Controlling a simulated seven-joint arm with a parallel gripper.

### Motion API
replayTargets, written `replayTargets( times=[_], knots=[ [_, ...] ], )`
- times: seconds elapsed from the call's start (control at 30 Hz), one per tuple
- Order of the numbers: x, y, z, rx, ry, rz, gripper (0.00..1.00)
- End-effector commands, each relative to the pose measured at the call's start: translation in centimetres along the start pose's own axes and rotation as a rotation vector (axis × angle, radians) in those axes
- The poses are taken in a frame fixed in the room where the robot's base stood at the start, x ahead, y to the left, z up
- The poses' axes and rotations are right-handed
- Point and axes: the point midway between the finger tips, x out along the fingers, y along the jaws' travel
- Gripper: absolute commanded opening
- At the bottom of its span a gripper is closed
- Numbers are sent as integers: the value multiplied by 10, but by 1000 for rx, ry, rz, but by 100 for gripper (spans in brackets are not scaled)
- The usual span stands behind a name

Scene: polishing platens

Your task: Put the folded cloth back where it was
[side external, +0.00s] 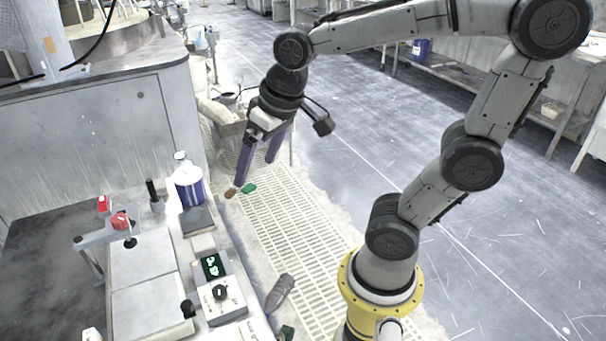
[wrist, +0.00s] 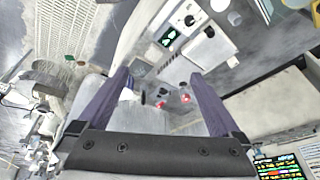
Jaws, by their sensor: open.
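My gripper (side external: 254,175) is open, with its two purple fingers spread and pointing down. In the side external view it hangs beyond the blue and white container, and nothing shows between its fingers. In the wrist view my gripper (wrist: 158,76) is also spread wide and empty. I cannot identify the folded cloth with certainty. A flat dark grey square (side external: 198,220) lies on the bench beside the container and may be the cloth or a pad. Small green (side external: 249,188) and brown (side external: 231,193) pieces show near the left fingertip; whether they touch it I cannot tell.
A blue and white container (side external: 189,187) and a black upright item (side external: 154,195) stand on the bench. A control box with a knob (side external: 220,297) is nearer. A grey bottle-like thing (side external: 280,292) lies beside the slatted grating (side external: 300,230). The floor at right is open.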

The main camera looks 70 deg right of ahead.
Motion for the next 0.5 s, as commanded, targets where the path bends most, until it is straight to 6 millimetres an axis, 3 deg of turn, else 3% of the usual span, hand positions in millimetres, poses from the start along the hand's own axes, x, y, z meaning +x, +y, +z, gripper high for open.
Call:
replayTargets(
  times=[0.1, 0.2, 0.3, 0.5],
  knots=[
    [-18, 6, 40, -98, 68, -14, 100],
    [-23, 9, 63, -159, 104, -19, 100],
    [-24, 12, 77, -197, 125, -21, 100],
    [-24, 13, 84, -216, 133, -21, 100]
  ],
)
